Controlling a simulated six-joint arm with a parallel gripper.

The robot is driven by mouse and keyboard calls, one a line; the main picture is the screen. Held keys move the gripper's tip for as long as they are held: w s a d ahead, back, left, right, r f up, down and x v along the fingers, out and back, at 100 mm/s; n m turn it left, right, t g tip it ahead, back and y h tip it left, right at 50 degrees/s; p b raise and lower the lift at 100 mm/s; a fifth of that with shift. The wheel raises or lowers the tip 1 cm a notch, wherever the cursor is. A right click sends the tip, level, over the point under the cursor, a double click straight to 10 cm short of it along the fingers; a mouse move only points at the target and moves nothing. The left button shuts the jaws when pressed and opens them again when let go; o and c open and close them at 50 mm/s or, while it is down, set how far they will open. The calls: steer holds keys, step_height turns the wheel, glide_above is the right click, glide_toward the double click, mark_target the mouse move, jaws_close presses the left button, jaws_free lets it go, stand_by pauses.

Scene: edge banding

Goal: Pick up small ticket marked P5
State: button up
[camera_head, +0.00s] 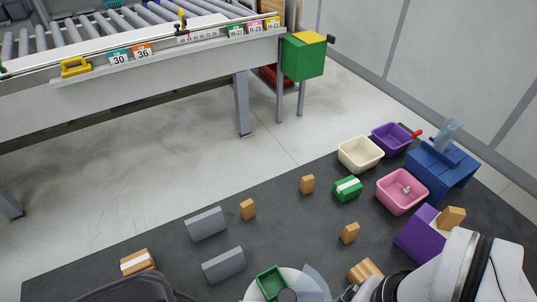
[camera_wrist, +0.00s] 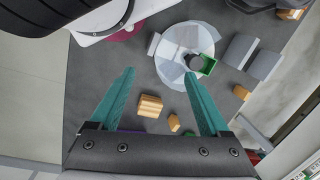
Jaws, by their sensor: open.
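Small tickets sit along the rail of the conveyor table in the head view. A teal ticket reads 30 (camera_head: 119,57) and an orange ticket reads 36 (camera_head: 142,51). A green ticket (camera_head: 235,30), a pink ticket (camera_head: 254,26) and a yellow ticket (camera_head: 272,23) stand farther right, their print too small to read surely. I cannot make out P5 on any ticket. My gripper (camera_wrist: 160,74) is open and empty in the wrist view, its teal fingers wide apart above the floor area, away from the rail.
A round light disc (camera_wrist: 184,52) with a green tray on it lies beyond the fingers. Wooden blocks (camera_wrist: 150,106) and grey blocks (camera_head: 206,224) are scattered on the dark mat. Cream (camera_head: 361,154), purple (camera_head: 391,138) and pink (camera_head: 402,192) bins stand right. A green box (camera_head: 303,60) hangs at the table's end.

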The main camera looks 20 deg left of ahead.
steer(key=w+d+r+n+t+h, duration=0.1)
steer(key=w+d+n+t+h, duration=0.15)
steer(key=w, duration=0.65)
steer(key=w+d+n+t+h, duration=0.15)
steer(key=w+t, duration=0.25)
steer(key=w, duration=0.5)
steer(key=w+a+r+n+t+y, duration=0.1)
steer(key=w+a+n+t+y, duration=0.25)
steer(key=w+a, duration=0.35)
steer(key=n+g+y, duration=0.2)
steer(key=n+y, duration=0.7)
steer(key=y, duration=0.1)
glide_above(245, 203)
steer(key=s+d, duration=0.3)
steer(key=d, duration=0.1)
steer(key=shift+m+t+h, duration=0.25)
steer(key=shift+t, duration=0.05)
step_height(245, 203, down, 22)
steer(key=shift+w+d+r, duration=0.1)
steer(key=shift+r, duration=0.1)
steer(key=x, duration=0.7)
steer(key=shift+w+f, duration=0.1)
steer(key=shift+f, duration=0.1)
jaws_close()
